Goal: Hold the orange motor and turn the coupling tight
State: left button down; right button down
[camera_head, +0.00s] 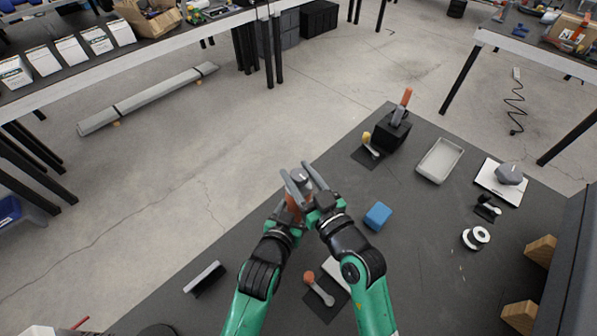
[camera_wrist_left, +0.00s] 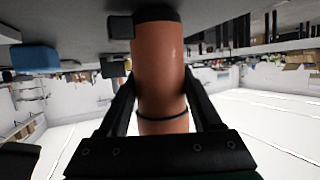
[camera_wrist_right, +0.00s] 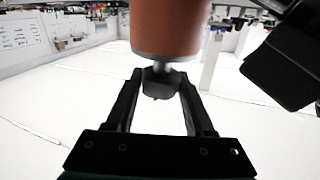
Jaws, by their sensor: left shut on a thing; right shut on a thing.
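The orange motor (camera_head: 291,208) is a smooth cylinder with a black end and a dark band. It shows large in the left wrist view (camera_wrist_left: 160,55), between the fingers of my left gripper (camera_wrist_left: 160,88), which is shut on it. The grey coupling (camera_wrist_right: 158,82) is on the motor's end in the right wrist view, between the fingers of my right gripper (camera_wrist_right: 161,85), which is shut on it. In the head view the coupling (camera_head: 299,175) shows at the far end of the motor.
A blue block (camera_head: 378,215) lies right of my grippers. A black holder (camera_head: 388,134) with an orange-handled tool and a grey tray (camera_head: 440,161) stand farther back. An orange-ended part (camera_head: 318,287) lies near my arms. White rings (camera_head: 476,237) lie at right. The mat's left part is mostly clear.

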jog(key=shift+f, duration=0.15)
jog(key=shift+c, duration=1.3)
grip_release()
jog(key=shift+s, duration=0.1)
jog(key=v, duration=1.2)
